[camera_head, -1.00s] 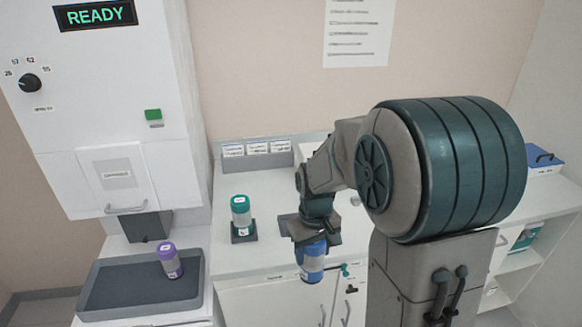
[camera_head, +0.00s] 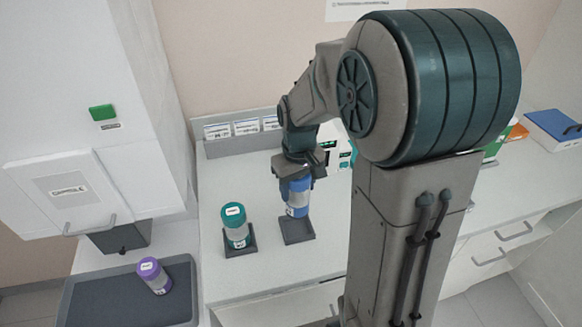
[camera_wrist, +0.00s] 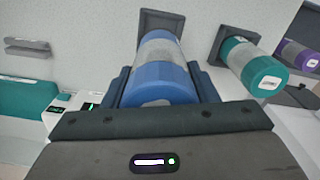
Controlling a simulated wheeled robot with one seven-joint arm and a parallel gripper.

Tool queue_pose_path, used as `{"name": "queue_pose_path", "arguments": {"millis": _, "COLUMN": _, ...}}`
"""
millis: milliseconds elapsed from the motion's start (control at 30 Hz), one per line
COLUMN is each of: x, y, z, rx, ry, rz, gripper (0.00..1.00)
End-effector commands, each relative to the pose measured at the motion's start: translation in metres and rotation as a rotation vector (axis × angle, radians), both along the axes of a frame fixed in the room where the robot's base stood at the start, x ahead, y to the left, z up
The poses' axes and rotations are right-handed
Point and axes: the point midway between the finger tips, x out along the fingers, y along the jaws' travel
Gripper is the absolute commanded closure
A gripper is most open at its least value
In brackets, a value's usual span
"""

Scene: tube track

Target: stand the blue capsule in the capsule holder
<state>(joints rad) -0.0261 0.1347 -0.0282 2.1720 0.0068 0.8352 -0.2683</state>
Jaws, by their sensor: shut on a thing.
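The blue capsule (camera_head: 298,198) is upright in my gripper (camera_head: 298,180), which is shut on its upper part. It also shows in the wrist view (camera_wrist: 158,75) between the two fingers. The capsule holder (camera_head: 297,230), a dark square base on the counter, is directly under the capsule. In the wrist view the holder (camera_wrist: 150,22) shows past the capsule's far end. The capsule's lower end is at or just above the holder; I cannot tell whether it touches.
A teal capsule (camera_head: 235,226) stands in a second dark holder to the left. A purple-capped capsule (camera_head: 152,273) is in the dark tray (camera_head: 70,290) under the white machine. Counter room is free right of the holder.

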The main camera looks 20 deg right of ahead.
Motion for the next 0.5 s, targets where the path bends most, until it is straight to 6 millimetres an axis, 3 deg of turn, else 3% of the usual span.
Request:
{"name": "queue_pose_path", "arguments": {"millis": 267, "x": 0.000, "y": -0.001, "z": -0.011, "rx": 0.000, "ry": 0.001, "rz": -0.003, "gripper": 0.74}}
{"name": "queue_pose_path", "arguments": {"millis": 500, "x": 0.000, "y": -0.001, "z": -0.037, "rx": 0.000, "ry": 0.001, "rz": -0.003, "gripper": 0.74}}
